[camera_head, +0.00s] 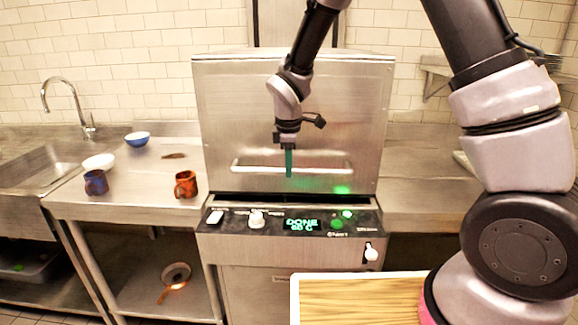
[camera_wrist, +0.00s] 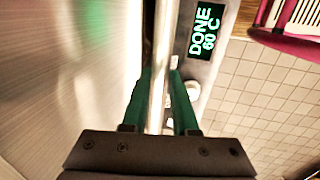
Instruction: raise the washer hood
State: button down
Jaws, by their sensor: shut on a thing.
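The washer hood (camera_head: 225,120) is a large stainless steel box at the centre of the head view. Its horizontal bar handle (camera_head: 250,167) runs along the lower front. A narrow dark strip shows between the hood's lower edge and the control panel. My gripper (camera_head: 289,168) is at the middle of the handle, with its green fingers pointing down. In the wrist view, the gripper (camera_wrist: 160,85) has its green fingers on either side of the handle (camera_wrist: 161,50), shut on it. The hood's front face (camera_wrist: 60,70) fills the left of that view.
The control panel (camera_head: 263,228) has a display reading "DONE 60 C" (camera_head: 301,224). A steel counter to the left holds an orange mug (camera_head: 186,184), a blue mug (camera_head: 96,182) and bowls. A wooden board (camera_head: 360,300) is in front. The right counter (camera_head: 425,185) is mostly clear.

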dwell(0.8)
notch_tip(320, 180, up, 38)
dwell(0.5)
jog(key=c, duration=0.7)
grip_release()
jog(key=r, duration=0.3)
jog(key=s+r, duration=0.1)
jog(key=r, duration=0.3)
jog(key=s+r, duration=0.1)
jog(key=r, duration=0.2)
jog(key=shift+r, duration=0.3)
